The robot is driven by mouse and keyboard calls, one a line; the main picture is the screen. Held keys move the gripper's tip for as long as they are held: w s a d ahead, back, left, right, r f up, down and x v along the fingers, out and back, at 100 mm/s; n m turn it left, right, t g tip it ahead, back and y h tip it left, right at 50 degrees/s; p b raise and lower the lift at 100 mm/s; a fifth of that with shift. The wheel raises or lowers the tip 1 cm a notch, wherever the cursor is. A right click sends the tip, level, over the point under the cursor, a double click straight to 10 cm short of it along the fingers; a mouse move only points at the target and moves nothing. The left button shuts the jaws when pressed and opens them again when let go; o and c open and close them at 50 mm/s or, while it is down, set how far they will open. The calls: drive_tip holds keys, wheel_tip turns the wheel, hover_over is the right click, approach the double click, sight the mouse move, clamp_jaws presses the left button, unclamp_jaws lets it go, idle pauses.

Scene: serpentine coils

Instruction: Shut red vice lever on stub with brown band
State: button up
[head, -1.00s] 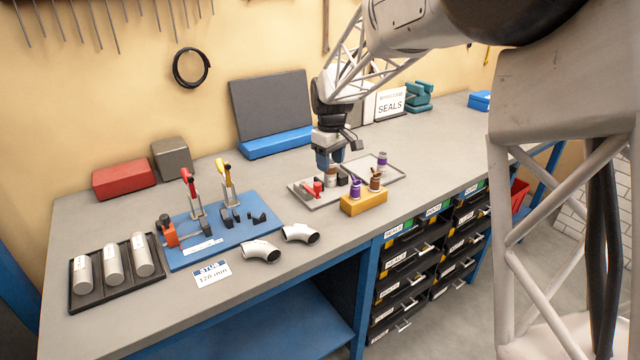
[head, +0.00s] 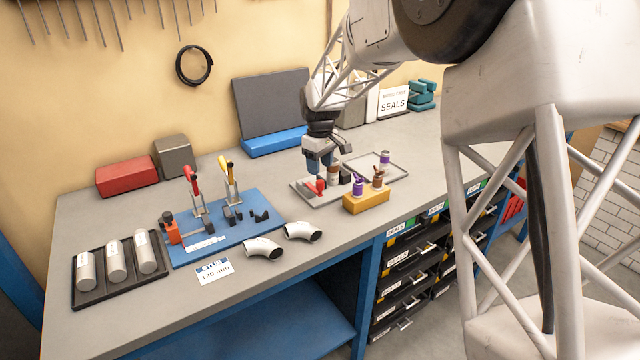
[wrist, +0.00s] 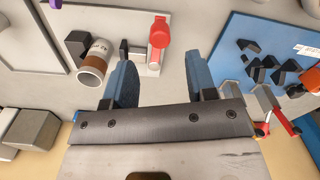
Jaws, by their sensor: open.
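The stub with the brown band (head: 334,174) stands upright on the small grey plate; it also shows in the wrist view (wrist: 95,66). It is between two dark vice jaws (wrist: 75,43), though I cannot tell whether they touch it. The red vice lever (head: 320,186) is left of the stub in the head view and right of it in the wrist view (wrist: 160,36). My gripper (head: 319,165) is open and empty, above the lever end of the vice. In the wrist view, the lever shows beyond the gap between my fingers (wrist: 163,78).
A yellow block (head: 366,202) holding banded pieces stands close in front of the vice. A purple-banded piece (head: 384,158) stands on the tray behind. To the left, a blue board (head: 220,240) carries upright red-handled (head: 192,184) and yellow-handled clamps (head: 231,180). Pipe elbows (head: 264,248) lie in front.

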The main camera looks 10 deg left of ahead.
sight(320, 181)
drive_tip(key=shift+f, duration=3.4)
drive_tip(key=shift+c, duration=0.2)
clamp_jaws()
